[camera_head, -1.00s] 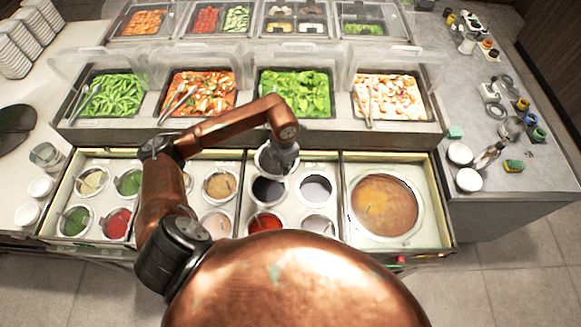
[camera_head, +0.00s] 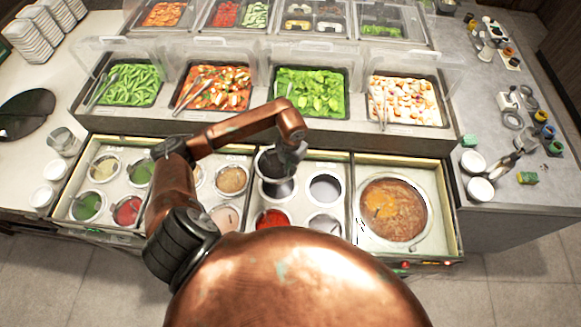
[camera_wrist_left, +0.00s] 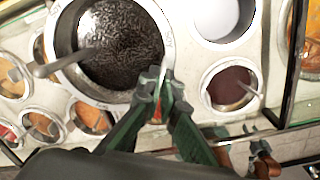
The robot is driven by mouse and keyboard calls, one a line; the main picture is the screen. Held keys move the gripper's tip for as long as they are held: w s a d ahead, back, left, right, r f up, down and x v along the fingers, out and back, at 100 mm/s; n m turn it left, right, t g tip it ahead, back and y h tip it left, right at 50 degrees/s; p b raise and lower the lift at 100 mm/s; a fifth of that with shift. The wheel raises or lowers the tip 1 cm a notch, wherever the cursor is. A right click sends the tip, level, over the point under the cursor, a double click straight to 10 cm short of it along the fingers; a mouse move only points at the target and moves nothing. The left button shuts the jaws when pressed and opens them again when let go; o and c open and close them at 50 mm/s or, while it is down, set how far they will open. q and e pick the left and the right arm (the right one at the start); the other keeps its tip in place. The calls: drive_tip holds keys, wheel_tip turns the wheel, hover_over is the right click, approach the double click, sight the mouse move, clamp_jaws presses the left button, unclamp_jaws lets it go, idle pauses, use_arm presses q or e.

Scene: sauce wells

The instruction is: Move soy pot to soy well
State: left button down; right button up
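The soy pot (camera_wrist_left: 120,45) is a round metal pot of dark sauce with "SOY" on its rim and a ladle in it. My left gripper (camera_wrist_left: 160,88) is shut on its near rim in the left wrist view. In the head view the pot (camera_head: 268,166) hangs from my left gripper (camera_head: 290,152), just above a dark round well (camera_head: 281,188) in the middle counter section. The pot partly covers that well; the gap between them is hard to judge.
A large soup pot (camera_head: 425,225) sits to the right, several sauce pots to the left. A raised shelf of food pans (camera_head: 310,92) stands behind.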

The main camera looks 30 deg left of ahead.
sight(290, 177)
use_arm(q)
drive_tip(key=shift+f+b, duration=1.9)
drive_tip(key=shift+f, duration=1.5)
wheel_tip(290, 177, down, 9)
drive_tip(key=b, duration=0.7)
drive_tip(key=shift+f, duration=0.2)
drive_tip(key=shift+f+b, duration=0.3)
drive_tip(key=c, duration=2.1)
unclamp_jaws()
drive_tip(key=shift+f, duration=0.1)
drive_tip(key=shift+o, duration=0.7)
drive_tip(key=o, duration=0.5)
